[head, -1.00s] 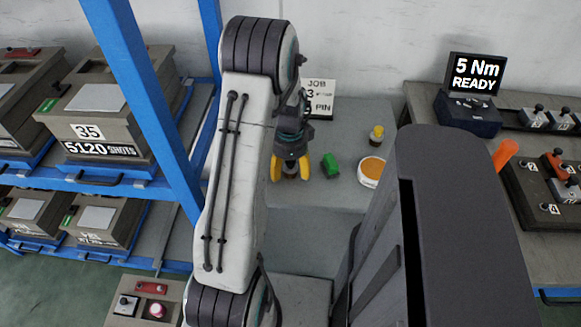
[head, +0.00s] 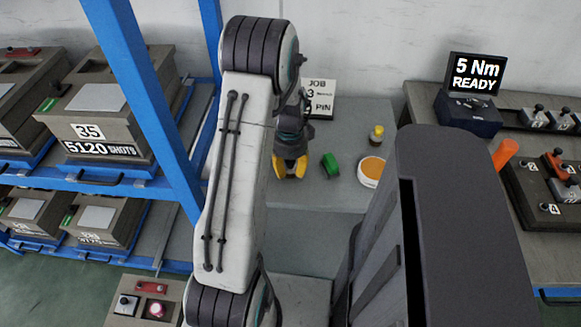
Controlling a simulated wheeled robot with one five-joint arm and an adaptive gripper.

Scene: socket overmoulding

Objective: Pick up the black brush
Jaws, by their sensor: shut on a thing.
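My gripper (head: 290,168), with yellow fingers, points down over the grey table in the middle of the head view. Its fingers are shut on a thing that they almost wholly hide. It fits the black brush, as no other black brush shows on the table, but its shape cannot be made out. A green object (head: 330,165) lies just to the right of the gripper, apart from it.
A white tub with an orange top (head: 371,170) and a small yellow-topped bottle (head: 376,134) stand further right on the grey table (head: 315,194). A JOB sign (head: 320,100) stands behind. A blue rack with heavy moulds is at left.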

